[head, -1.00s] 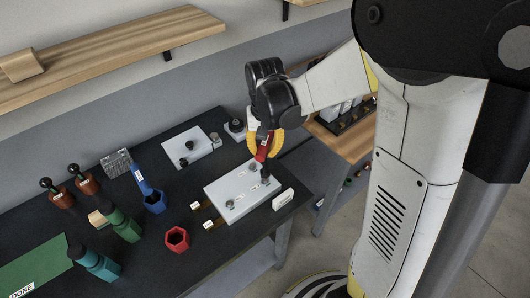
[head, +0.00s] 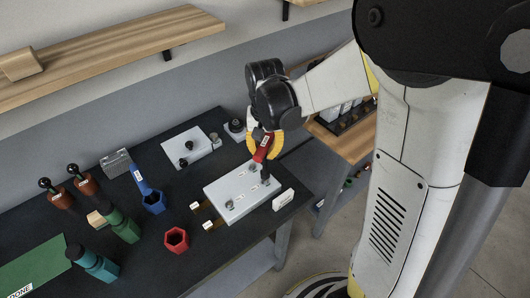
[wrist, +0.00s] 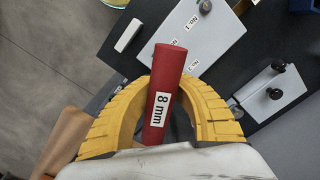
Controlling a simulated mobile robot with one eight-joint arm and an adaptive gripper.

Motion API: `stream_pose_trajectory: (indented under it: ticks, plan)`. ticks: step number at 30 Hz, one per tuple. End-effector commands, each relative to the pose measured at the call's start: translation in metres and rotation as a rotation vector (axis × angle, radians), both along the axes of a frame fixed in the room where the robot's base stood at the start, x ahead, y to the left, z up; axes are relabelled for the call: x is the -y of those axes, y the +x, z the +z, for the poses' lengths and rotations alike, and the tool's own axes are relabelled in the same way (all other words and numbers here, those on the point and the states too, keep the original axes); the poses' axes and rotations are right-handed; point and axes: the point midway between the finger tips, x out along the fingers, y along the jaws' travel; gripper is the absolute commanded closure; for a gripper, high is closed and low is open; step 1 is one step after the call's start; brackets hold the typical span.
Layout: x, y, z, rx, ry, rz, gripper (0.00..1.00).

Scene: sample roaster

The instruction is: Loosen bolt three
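My gripper (head: 265,140) has yellow ribbed fingers, which also show in the wrist view (wrist: 163,95). They are closed around a red-handled driver (head: 261,154) labelled "8 mm"; its handle also shows in the wrist view (wrist: 173,62). The driver stands nearly upright over the right end of a pale plate (head: 240,188) on the dark bench. Its dark lower end is at a bolt position there; the exact contact is hidden. Other bolts on the plate are at the front left (head: 230,204) and back (head: 252,168). In the wrist view the plate (wrist: 218,35) carries number labels, partly cut off.
A white block (head: 283,199) stands at the plate's right edge. A second plate with dark knobs (head: 200,141) lies behind. A wooden shelf (head: 110,52) hangs above.

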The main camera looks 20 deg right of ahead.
Motion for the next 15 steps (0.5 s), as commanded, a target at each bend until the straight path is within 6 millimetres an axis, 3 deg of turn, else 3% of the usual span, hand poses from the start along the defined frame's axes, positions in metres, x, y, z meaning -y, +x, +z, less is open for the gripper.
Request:
stream_pose_trajectory:
  ticks: [15]
  plan:
    - [0.0, 0.0, -0.014, 0.0, 0.0, 0.0, 1.0]
